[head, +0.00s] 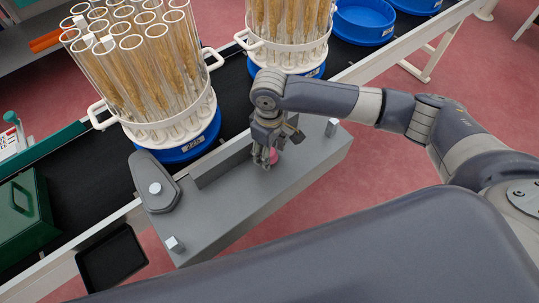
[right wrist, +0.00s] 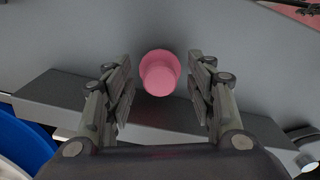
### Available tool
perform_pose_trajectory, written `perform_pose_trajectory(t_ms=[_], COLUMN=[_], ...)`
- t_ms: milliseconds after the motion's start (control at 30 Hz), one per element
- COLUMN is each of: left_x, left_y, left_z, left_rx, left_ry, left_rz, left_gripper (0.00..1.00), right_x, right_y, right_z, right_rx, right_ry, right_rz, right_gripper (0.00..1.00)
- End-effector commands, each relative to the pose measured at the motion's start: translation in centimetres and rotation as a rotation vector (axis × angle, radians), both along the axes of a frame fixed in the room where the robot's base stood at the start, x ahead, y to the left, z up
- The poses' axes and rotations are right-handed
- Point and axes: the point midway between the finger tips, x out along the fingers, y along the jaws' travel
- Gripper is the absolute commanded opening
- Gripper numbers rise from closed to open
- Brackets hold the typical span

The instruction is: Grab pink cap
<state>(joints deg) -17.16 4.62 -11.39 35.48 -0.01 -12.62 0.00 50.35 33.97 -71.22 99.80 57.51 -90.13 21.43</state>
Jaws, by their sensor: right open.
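The pink cap (right wrist: 159,74) stands on the grey metal surface, centred between the fingers in the right wrist view. My right gripper also shows in the right wrist view (right wrist: 160,88), open, with one finger on each side of the cap and a gap on both sides. My left gripper is not in view.
The grey fixture (head: 215,215) has upright posts and a raised ledge. Behind it a black conveyor (head: 235,100) carries white racks of glass tubes with wheat ears (head: 170,130) on blue bases. A black tray (head: 112,258) and a green box (head: 25,215) are at left.

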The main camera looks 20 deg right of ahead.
Motion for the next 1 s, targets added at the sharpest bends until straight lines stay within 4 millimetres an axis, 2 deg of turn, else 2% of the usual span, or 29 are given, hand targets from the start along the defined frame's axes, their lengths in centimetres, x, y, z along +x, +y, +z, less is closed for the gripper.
perform_pose_trajectory(t_ms=[100,333,367,400,467,500,833,1000], left_x=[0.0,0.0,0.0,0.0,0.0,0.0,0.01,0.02], left_y=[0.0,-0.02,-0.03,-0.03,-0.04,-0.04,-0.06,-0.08], left_z=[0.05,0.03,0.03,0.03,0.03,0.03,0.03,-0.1], left_rx=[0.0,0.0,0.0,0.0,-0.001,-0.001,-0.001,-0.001], left_ry=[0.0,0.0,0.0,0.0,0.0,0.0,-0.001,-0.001], left_rz=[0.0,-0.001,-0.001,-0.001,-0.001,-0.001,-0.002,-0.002], left_gripper=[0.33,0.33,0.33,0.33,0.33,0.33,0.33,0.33], right_x=[-0.05,-0.03,-0.03,-0.03,-0.03,-0.02,-0.01,0.07], right_y=[-0.02,0.0,0.0,0.0,0.0,-0.01,-0.01,0.01], right_z=[-1.07,-1.26,-1.26,-1.26,-1.25,-1.24,-1.17,-0.35], right_rx=[0.0,0.0,0.0,0.0,0.0,0.001,0.001,0.002], right_ry=[0.001,0.0,0.0,0.0,0.0,-0.001,-0.001,-0.002], right_rz=[0.0,0.001,0.001,0.001,0.001,0.001,0.0,0.0], right_gripper=[0.51,0.51,0.48,0.39,0.28,0.26,0.26,0.26])
